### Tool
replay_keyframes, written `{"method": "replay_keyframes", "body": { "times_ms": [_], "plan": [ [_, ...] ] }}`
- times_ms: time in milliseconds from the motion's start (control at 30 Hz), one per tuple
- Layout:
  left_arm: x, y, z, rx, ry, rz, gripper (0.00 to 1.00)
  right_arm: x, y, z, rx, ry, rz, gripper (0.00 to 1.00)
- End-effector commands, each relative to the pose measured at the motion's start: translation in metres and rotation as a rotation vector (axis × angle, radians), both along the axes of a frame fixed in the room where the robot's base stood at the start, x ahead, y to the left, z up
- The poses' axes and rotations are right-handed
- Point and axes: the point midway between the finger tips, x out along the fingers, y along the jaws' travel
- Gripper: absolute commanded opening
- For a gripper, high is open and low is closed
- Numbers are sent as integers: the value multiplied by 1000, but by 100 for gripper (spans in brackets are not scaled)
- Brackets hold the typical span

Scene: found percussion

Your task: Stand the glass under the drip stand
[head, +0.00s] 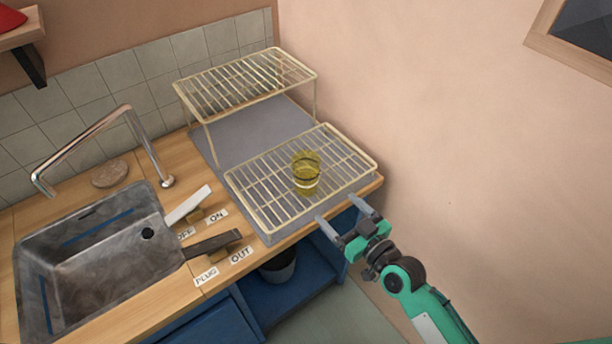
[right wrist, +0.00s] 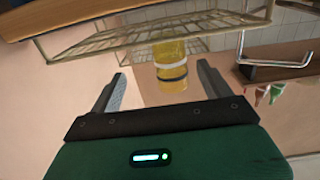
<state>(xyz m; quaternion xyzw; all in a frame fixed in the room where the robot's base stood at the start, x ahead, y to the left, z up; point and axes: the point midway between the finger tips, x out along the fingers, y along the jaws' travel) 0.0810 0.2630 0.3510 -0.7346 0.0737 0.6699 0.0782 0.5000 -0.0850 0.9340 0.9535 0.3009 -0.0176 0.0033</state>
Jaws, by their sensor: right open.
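A yellow see-through glass (head: 306,172) with a dark band and a white band stands upright on the lower wire rack (head: 243,199). It also shows in the right wrist view (right wrist: 169,50), ahead of and between the fingers. A taller wire rack (head: 245,84) on legs stands behind, over a grey mat; I cannot tell for certain which piece is the drip stand. My right gripper (head: 337,208) is open and empty, just off the front right edge of the lower rack, its fingers pointing toward the glass. It also shows in the right wrist view (right wrist: 161,84). My left gripper is out of view.
A metal sink (head: 95,265) with a tall tap (head: 130,112) is at the left. Between sink and rack are a white lever (head: 188,205), a dark lever (head: 213,243) and labels. A wall closes the right side. A dark bucket (head: 278,266) sits below the counter.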

Motion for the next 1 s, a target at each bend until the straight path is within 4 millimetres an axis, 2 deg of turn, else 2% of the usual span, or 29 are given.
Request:
{"method": "replay_keyframes", "body": {
  "times_ms": [67, 200, 500, 767, 1000],
  "plan": [
    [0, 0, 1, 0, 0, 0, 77, -3, 4, 16, 13, -24, 13, 81],
    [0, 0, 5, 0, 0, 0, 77, 6, 13, 24, 20, -35, 18, 81],
    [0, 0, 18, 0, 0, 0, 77, 52, 46, 23, 19, -32, 17, 81],
    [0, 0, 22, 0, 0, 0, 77, 68, 59, 23, 19, -31, 18, 81],
    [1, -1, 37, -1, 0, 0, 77, 92, 82, 26, 19, -31, 17, 81]
  ]
}}
